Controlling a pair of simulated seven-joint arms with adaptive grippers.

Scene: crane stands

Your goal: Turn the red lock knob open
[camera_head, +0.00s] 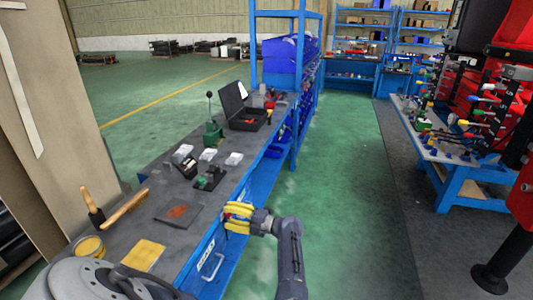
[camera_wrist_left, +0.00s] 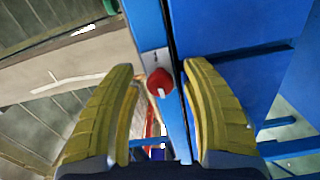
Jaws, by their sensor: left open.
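The red lock knob (camera_wrist_left: 160,83) shows in the left wrist view on a narrow grey plate (camera_wrist_left: 154,60) at the edge of blue panels. A white mark sits at its lower part. My left gripper (camera_head: 230,217) has yellow fingers that point at the bench's blue front. It is open, and in the wrist view (camera_wrist_left: 159,66) the knob appears between the two fingers, with no finger touching it that I can see. My right gripper is not in view.
The grey-topped workbench (camera_head: 140,212) carries a brush, a yellow block (camera_head: 144,254) and an open black case (camera_head: 244,110). A handle (camera_head: 212,267) sticks out of its blue front below my gripper. The green floor (camera_head: 335,180) to the right is clear up to another blue bench (camera_head: 450,165).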

